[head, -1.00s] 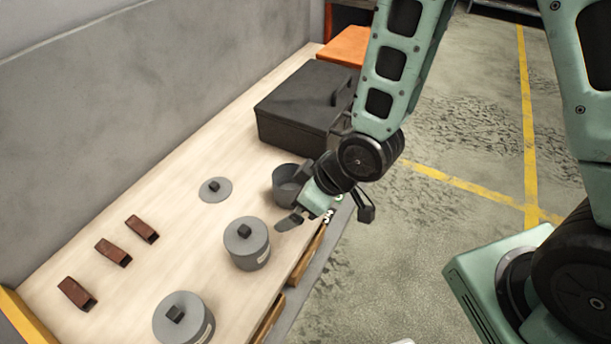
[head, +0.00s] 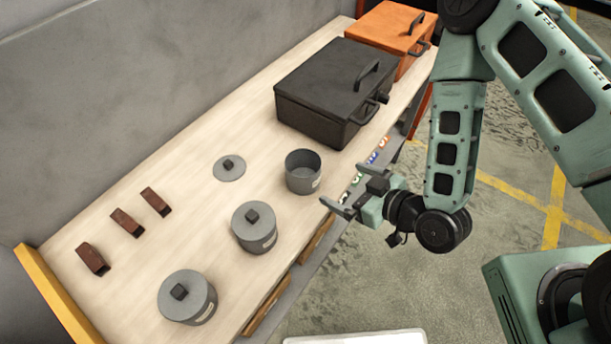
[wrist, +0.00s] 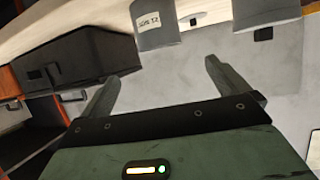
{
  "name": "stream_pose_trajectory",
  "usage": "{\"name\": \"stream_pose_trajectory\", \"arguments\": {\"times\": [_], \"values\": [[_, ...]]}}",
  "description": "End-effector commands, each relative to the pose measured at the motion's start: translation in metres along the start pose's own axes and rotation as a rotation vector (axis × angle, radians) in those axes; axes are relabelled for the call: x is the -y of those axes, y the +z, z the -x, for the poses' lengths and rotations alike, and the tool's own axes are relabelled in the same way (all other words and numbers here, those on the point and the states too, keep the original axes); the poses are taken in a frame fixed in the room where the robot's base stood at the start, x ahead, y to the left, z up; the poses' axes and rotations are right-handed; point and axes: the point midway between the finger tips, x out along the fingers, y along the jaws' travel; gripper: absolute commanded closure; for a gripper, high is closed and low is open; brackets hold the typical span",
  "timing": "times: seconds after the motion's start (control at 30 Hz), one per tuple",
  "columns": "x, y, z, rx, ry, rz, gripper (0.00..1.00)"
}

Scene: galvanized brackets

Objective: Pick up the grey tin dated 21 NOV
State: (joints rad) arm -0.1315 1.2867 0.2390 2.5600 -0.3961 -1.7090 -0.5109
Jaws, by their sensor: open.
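An open grey tin (head: 303,174) without a lid stands on the bench near the black case. In the wrist view, which is upside down, this tin (wrist: 158,36) bears a label that looks like 21 NOV. My gripper (head: 345,187) is open and empty, to the right of this tin by the bench's front edge, its fingers pointing towards the bench. In the wrist view the tin is beyond the open fingers (wrist: 161,74), not between them. Two lidded grey tins (head: 255,229) (head: 187,298) stand nearer; their labels are too small to read.
A loose grey lid (head: 229,170) lies behind the open tin. Several brown brackets (head: 126,222) lie at the left of the bench (head: 130,275). The black case (head: 325,95) and an orange case (head: 392,38) stand at the far end. Bare bench surrounds the tins.

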Motion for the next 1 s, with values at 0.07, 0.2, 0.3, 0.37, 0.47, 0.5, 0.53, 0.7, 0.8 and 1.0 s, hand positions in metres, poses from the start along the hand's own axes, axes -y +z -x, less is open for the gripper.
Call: {"name": "stream_pose_trajectory", "arguments": {"times": [0.07, 0.2, 0.3, 0.37, 0.47, 0.5, 0.53, 0.7, 0.8, 1.0], "values": [[0.000, 0.006, -0.012, -0.004, -0.001, 0.001, 0.00], [0.000, 0.005, -0.026, -0.005, 0.000, 0.002, 0.00], [0.000, 0.006, -0.035, -0.003, -0.001, 0.001, 0.00], [0.000, 0.005, -0.040, -0.004, 0.000, 0.001, 0.00], [0.000, 0.006, -0.048, -0.003, 0.000, 0.001, 0.00], [0.000, 0.005, -0.051, -0.004, 0.000, 0.001, 0.00], [0.000, 0.005, -0.053, -0.003, 0.000, 0.001, 0.00], [-0.001, 0.005, -0.071, -0.003, 0.001, 0.001, 0.00], [0.000, 0.005, -0.083, -0.004, 0.000, 0.002, 0.00], [-0.002, 0.004, -0.091, -0.004, -0.001, 0.000, 0.00]]}}
